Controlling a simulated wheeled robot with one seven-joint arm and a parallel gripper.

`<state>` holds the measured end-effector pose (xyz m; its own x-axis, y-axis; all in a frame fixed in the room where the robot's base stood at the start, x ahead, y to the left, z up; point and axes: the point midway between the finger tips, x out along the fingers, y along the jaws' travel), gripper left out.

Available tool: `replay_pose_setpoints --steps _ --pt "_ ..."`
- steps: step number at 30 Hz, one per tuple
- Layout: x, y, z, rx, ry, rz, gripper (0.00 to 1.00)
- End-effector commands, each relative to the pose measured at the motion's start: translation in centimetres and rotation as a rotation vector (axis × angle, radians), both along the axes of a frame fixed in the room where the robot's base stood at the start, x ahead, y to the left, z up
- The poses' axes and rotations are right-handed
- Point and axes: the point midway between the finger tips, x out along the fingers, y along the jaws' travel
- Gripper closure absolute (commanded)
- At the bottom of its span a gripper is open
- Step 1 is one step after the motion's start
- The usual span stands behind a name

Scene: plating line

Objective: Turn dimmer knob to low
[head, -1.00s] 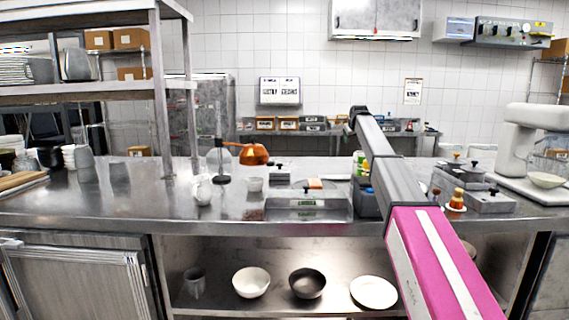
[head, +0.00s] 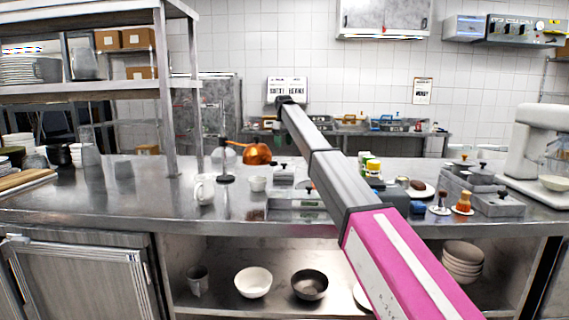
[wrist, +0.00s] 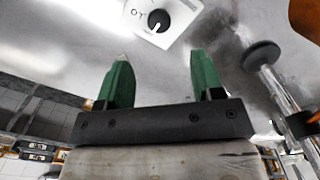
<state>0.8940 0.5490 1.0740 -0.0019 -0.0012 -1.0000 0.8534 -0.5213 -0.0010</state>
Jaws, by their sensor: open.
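The dimmer knob (wrist: 158,20) is round and black with a pale pointer mark. It sits on a white plate (wrist: 178,12) with dark lettering at the top of the wrist view, partly cut off. My gripper (wrist: 159,62) is open and empty, its two green fingers pointing toward the plate. The knob lies beyond the fingertips, roughly in line with the gap between them, and the fingers appear apart from it. In the head view the fingers are hidden beyond the end of my arm, and I cannot surely pick out the knob there.
A copper lamp (head: 257,154) stands on the steel counter (head: 150,204); its dark round base (wrist: 262,55) is right of my fingers in the wrist view. A white jug (head: 204,189) and cup (head: 257,184) are nearby. Containers (head: 480,188) and a mixer (head: 530,140) stand at right.

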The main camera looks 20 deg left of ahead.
Motion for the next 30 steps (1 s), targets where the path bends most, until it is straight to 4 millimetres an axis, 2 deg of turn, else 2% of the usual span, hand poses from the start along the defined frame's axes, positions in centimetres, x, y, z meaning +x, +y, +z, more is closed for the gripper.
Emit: replay_pose_setpoints --steps 15,20,27,28,30 --pt "0.0 -0.1 -8.3 0.001 -0.001 -0.001 0.39" --pt "0.0 -0.1 -9.6 0.001 -0.002 -0.001 0.39" --pt "0.1 -0.1 -9.7 0.001 -0.002 -0.001 0.39" --pt "0.1 -0.1 -9.7 0.001 -0.002 -0.001 0.42" --pt "0.1 -0.1 -9.7 0.001 -0.002 -0.001 0.65"
